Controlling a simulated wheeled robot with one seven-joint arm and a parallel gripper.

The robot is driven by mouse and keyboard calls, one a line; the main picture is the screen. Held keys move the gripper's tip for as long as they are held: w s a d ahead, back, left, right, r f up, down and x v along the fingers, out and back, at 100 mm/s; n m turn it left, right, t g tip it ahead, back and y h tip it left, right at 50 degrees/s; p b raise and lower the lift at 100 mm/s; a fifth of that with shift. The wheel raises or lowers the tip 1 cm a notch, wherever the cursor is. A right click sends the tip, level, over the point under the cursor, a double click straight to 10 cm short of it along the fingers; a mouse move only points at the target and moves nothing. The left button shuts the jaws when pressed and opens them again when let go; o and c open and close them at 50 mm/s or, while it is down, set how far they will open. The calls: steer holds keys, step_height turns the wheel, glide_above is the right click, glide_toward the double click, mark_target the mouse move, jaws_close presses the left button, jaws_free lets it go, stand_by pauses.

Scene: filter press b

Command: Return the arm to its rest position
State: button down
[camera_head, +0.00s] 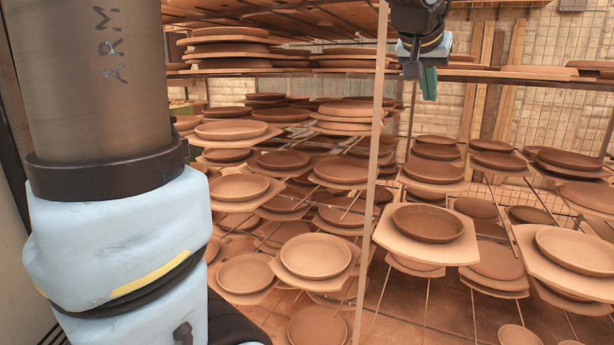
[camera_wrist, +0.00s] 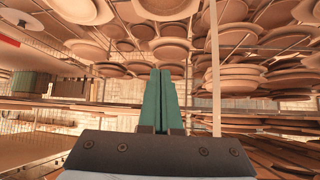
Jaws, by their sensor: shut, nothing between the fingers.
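My gripper (camera_head: 429,84) shows at the top of the head view, hanging from the dark wrist with its green fingers pointing down. In the wrist view my gripper (camera_wrist: 162,84) has its two green fingers side by side, pressed together, with nothing between them. A large part of my arm, with a dark cylinder and a pale blue cover, fills the left of the head view. The middle links between it and the wrist are out of view.
Racks of brown clay plates (camera_head: 316,257) on boards fill the space behind and below the gripper. A thin upright post (camera_head: 372,170) stands just left of the gripper in the head view. A shelf edge (camera_head: 520,79) runs right of it. A brick wall (camera_head: 565,40) is behind.

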steer(key=w+a+f+n+g+y, duration=0.1)
steer(key=a+f+n+g+y, duration=0.2)
steer(key=a+f, duration=1.25)
steer(key=s+a+f+n+g+y, duration=0.2)
steer(key=s+a+f+n+g, duration=0.1)
steer(key=s+a+f, duration=0.7)
steer(key=a+f, duration=0.4)
steer(key=shift+s+a, duration=0.25)
steer(key=shift+s, duration=0.15)
